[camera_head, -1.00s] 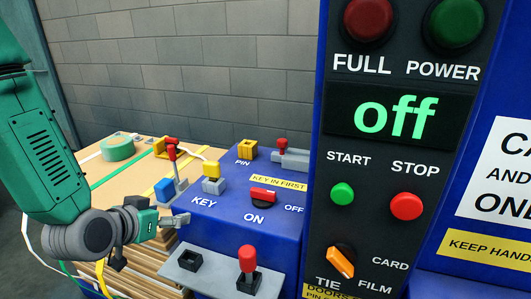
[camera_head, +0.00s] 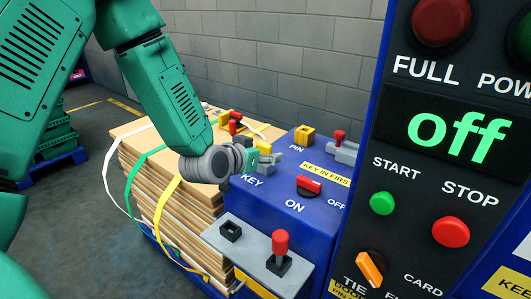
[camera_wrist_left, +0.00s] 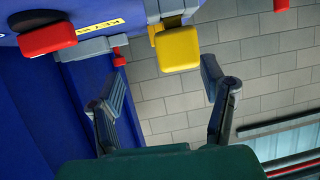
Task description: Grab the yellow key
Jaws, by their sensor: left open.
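The yellow key (camera_wrist_left: 180,49) is a yellow block on a grey base. In the left wrist view it is at the top centre, ahead of and between the fingers of my left gripper (camera_wrist_left: 163,92). The fingers are apart, with a gap visible between them and the key. In the head view, my left gripper (camera_head: 268,160) is by the KEY label on the blue console (camera_head: 262,203). It covers most of the key; only a small bit of yellow shows behind it. My right gripper is not in view.
A red switch (camera_head: 309,185) and a yellow PIN block (camera_head: 304,135) are right of the gripper. A red-knobbed lever (camera_head: 281,243) stands on a grey ledge in front. A strapped cardboard stack (camera_head: 180,205) is to the left. The control panel (camera_head: 425,160) rises at the right.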

